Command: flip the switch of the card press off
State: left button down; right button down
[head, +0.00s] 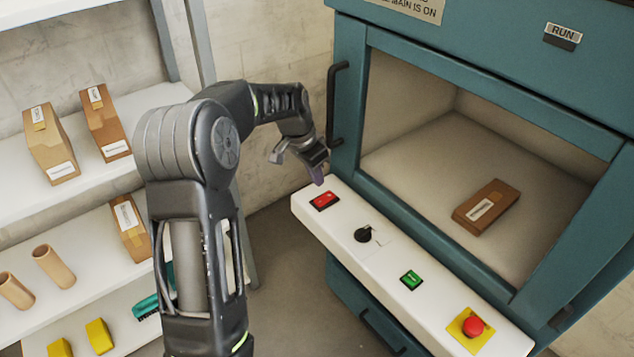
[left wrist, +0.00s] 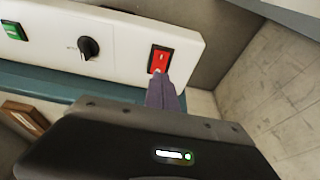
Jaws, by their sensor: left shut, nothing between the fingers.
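The card press (head: 345,150) is a teal cabinet with an open front and a white control ledge (head: 440,285). A red rocker switch (head: 325,200) sits at the ledge's left end; it also shows in the left wrist view (left wrist: 159,60). My left gripper (head: 318,180) is shut and empty. Its fingertips (left wrist: 160,85) are just above the red switch in the head view and overlap its lower edge in the wrist view. I cannot tell whether they touch it. My right gripper is not in view.
The ledge also carries a black rotary knob (head: 364,235), a green switch (head: 411,280) and a red emergency button (head: 473,326) on yellow. A brown box (head: 487,207) lies inside the press. A black handle (head: 336,100) stands near my gripper. Shelves (head: 95,195) with boxes stand left.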

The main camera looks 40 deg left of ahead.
pick_arm(q)
jog(key=v, duration=0.7)
jog(key=shift+s, duration=0.25)
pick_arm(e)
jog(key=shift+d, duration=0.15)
pick_arm(q)
jog(key=shift+r, duration=0.1)
